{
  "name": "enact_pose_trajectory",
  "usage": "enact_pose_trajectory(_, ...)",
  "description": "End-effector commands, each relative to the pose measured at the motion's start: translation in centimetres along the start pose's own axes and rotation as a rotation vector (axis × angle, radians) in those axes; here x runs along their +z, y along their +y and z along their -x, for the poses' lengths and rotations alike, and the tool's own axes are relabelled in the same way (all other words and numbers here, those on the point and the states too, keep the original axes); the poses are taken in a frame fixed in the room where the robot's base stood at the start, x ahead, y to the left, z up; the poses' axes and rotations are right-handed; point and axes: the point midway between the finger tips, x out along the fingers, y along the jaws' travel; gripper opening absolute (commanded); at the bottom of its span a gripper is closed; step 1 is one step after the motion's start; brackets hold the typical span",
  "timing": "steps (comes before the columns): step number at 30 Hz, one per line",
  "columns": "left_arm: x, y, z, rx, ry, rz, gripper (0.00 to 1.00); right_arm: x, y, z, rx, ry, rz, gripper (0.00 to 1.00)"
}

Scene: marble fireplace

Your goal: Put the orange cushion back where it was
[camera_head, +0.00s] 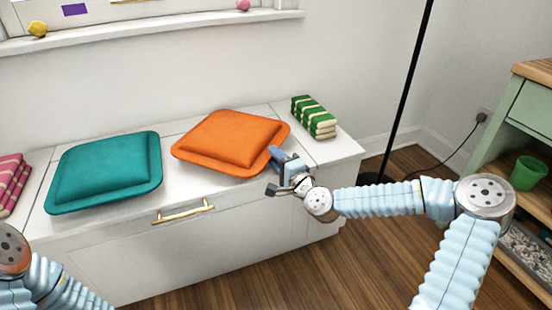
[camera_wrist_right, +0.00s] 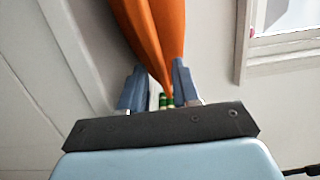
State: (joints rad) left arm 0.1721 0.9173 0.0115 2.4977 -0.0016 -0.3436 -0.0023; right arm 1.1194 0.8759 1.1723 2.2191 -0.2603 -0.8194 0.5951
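The orange cushion (camera_head: 232,140) lies on the right part of the white bench top (camera_head: 178,178), close to the wall. My right gripper (camera_head: 273,170) is at the cushion's front right corner. Its fingers are apart, one near the cushion's edge and one lower, at the bench's front. In the right wrist view, the cushion's tapering edge (camera_wrist_right: 152,32) reaches between the fingers of the right gripper (camera_wrist_right: 159,88), with a gap beside the left finger. I cannot tell whether a finger touches it. My left gripper is out of view; only part of that arm shows at the lower left.
A teal cushion (camera_head: 106,169) lies left of the orange one. Green striped folded cloths (camera_head: 313,117) sit at the bench's right end, pink striped ones (camera_head: 10,184) at the left. A black pole (camera_head: 404,100) and green shelf unit (camera_head: 528,108) stand to the right.

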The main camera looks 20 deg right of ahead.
Motion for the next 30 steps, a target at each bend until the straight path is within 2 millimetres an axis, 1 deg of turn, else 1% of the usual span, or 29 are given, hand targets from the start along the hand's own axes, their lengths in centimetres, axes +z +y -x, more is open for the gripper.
enact_pose_trajectory(8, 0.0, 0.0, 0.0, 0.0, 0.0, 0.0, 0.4, 0.0, -0.1, 0.0, 0.0, 0.0, 0.0, 0.36)
enact_pose_trajectory(11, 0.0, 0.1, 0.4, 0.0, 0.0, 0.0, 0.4, 0.0, -0.5, 0.1, 0.0, 0.0, 0.0, 0.36)
enact_pose_trajectory(14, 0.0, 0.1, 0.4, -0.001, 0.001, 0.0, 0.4, -0.1, -0.3, 1.4, 0.002, 0.001, 0.001, 0.36)
enact_pose_trajectory(17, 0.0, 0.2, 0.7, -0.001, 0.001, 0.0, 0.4, -0.1, -0.3, 3.6, 0.003, 0.002, 0.001, 0.36)
enact_pose_trajectory(23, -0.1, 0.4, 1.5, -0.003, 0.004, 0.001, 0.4, -0.1, -0.4, 9.3, 0.004, 0.003, 0.001, 0.36)
enact_pose_trajectory(24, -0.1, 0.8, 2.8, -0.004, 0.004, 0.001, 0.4, -0.1, -1.1, 9.6, 0.004, 0.002, -0.003, 0.36)
enact_pose_trajectory(25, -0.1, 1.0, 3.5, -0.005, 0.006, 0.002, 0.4, -0.2, -1.2, 9.8, 0.003, 0.002, -0.003, 0.36)
enact_pose_trajectory(30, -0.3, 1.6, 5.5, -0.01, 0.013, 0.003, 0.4, -0.2, -0.9, 11.1, 0.003, 0.001, -0.001, 0.36)
